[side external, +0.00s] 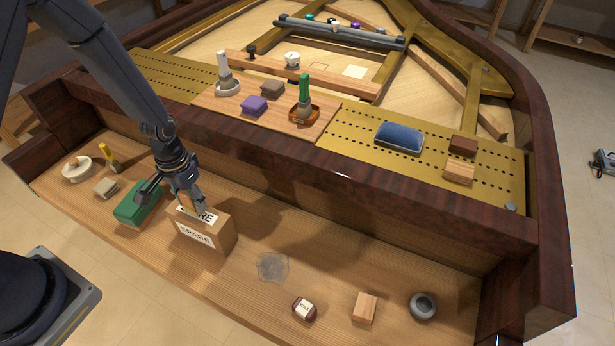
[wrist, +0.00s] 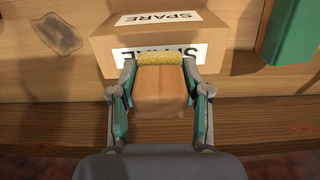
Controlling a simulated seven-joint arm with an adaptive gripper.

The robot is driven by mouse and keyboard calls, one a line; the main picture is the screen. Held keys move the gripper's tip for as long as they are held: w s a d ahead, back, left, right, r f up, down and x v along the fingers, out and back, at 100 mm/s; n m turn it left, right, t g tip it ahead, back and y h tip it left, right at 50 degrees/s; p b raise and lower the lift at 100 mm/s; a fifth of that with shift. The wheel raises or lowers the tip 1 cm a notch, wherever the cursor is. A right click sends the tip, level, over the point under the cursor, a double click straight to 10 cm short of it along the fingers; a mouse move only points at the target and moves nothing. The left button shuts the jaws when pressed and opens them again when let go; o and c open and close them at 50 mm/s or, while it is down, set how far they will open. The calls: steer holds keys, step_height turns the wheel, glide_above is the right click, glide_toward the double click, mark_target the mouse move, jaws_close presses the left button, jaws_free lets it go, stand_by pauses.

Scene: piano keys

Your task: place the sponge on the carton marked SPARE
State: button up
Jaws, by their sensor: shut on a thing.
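My gripper (wrist: 160,95) is shut on a wood-coloured block with a yellow, porous face, which I take to be the sponge (wrist: 160,59). The fingers grip its two sides. The cardboard carton (side external: 222,236) carries SPARE labels on its top and front, and it also shows beyond the sponge in the wrist view (wrist: 225,22). In the side view, my gripper (side external: 196,204) is over the carton's top and partly hides the top label. The sponge overlaps the front label in the wrist view. I cannot tell whether the sponge touches the carton.
A green box (side external: 138,204) stands close left of the carton. The dark wooden rail (side external: 330,178) rises behind the shelf.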

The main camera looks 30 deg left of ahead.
steer(key=shift+f, duration=0.65)
steer(key=o, duration=1.1)
steer(key=shift+f, duration=0.1)
steer(key=shift+o, duration=0.2)
step_height(320, 180, up, 12)
step_height(320, 180, up, 8)
steer(key=s+f+t, duration=0.1)
step_height(320, 180, up, 8)
steer(key=f+t, duration=0.1)
steer(key=t, duration=0.1)
glide_above(183, 196)
steer(key=s, duration=0.4)
steer(key=s+r+t, duration=0.2)
steer(key=s+r, duration=0.4)
steer(key=s, duration=0.1)
steer(key=shift+s+r+t, duration=0.15)
steer(key=shift+s+t, duration=0.1)
steer(key=shift+t, duration=0.05)
